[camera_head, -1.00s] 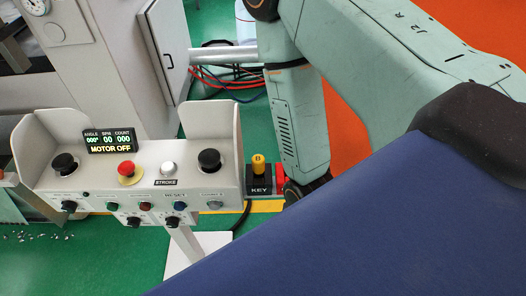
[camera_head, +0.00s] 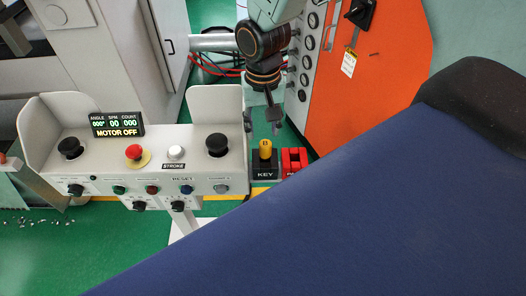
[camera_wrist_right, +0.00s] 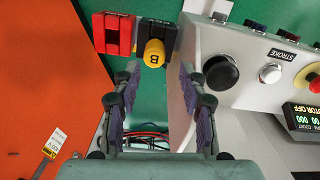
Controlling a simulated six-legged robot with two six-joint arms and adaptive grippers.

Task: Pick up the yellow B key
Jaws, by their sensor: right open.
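The yellow B key (camera_head: 265,149) stands upright in a black block marked KEY (camera_head: 265,173), at the right end of the control panel. My right gripper (camera_head: 262,121) is open and empty, with its fingers pointing down just above the key in the head view. In the right wrist view, the key (camera_wrist_right: 154,53) shows its B top a little beyond the open fingertips (camera_wrist_right: 158,72), roughly between them. The fingers appear apart from the key. My left gripper is not in view.
A red block (camera_head: 294,161) sits right beside the key block. The control panel (camera_head: 150,160), with buttons and a raised side wall (camera_head: 218,105), stands close to the left of my gripper. An orange cabinet (camera_head: 385,90) is behind at the right.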

